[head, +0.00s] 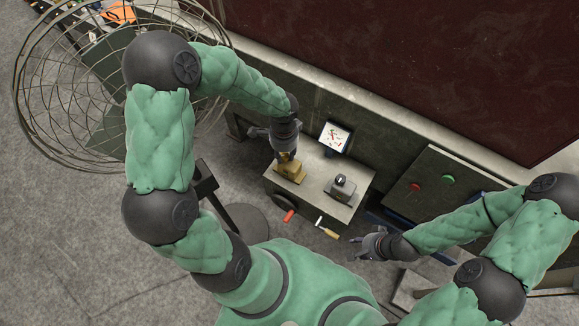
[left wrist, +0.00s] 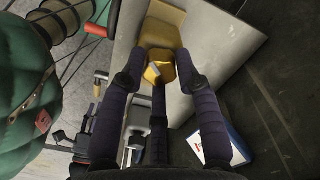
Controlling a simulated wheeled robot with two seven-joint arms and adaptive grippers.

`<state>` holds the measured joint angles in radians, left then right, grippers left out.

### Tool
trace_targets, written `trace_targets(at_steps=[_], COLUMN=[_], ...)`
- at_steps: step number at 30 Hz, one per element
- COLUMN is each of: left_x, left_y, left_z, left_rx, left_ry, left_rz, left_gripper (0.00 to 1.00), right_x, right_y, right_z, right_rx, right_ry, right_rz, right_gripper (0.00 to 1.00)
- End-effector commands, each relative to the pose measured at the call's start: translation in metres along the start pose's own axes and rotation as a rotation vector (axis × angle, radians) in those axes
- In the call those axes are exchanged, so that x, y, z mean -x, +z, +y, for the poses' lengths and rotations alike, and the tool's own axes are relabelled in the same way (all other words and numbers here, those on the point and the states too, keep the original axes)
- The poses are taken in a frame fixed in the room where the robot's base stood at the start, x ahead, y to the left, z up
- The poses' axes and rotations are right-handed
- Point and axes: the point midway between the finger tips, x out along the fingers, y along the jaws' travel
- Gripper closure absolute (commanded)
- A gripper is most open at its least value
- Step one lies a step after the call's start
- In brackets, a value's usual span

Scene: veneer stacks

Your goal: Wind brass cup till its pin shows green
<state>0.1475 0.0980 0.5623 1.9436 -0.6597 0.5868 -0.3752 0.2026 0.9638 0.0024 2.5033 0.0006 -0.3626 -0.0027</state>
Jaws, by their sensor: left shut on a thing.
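The brass cup (left wrist: 158,54) is a yellow-gold piece on a brass base (left wrist: 166,14) in the left wrist view. In the head view its base (head: 290,174) sits at the left of a grey bench top. My left gripper (left wrist: 158,82) has its dark fingers on both sides of the cup and is shut on it. In the head view my left gripper (head: 286,155) comes down over the cup and hides much of it. A pale spot shows inside the cup; I cannot make out the pin or its colour. My right gripper (head: 367,246) is empty, fingers apart, right of the bench.
A grey block with a dark knob (head: 342,184) stands right of the cup. A tilted display (head: 335,137) stands behind. Red-handled (head: 289,215) and orange-handled (head: 328,231) parts are at the bench front. A panel with red and green buttons (head: 447,180) is at right. A wire cage (head: 62,95) is at left.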

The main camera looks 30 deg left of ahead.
Motion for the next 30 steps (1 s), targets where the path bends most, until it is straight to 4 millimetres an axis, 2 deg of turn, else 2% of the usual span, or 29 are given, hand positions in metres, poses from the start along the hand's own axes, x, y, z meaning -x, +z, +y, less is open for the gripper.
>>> trace_targets(at_steps=[30], left_x=[-0.0006], left_y=[0.0003], left_z=[0.0014], left_rx=[-0.137], left_ry=[0.003], left_rz=[-0.001], left_gripper=[0.91], right_x=[0.0099], right_y=[0.0003], right_z=[-0.0035], right_rx=[0.0], right_ry=[0.0], right_rz=[0.0], right_gripper=[0.6])
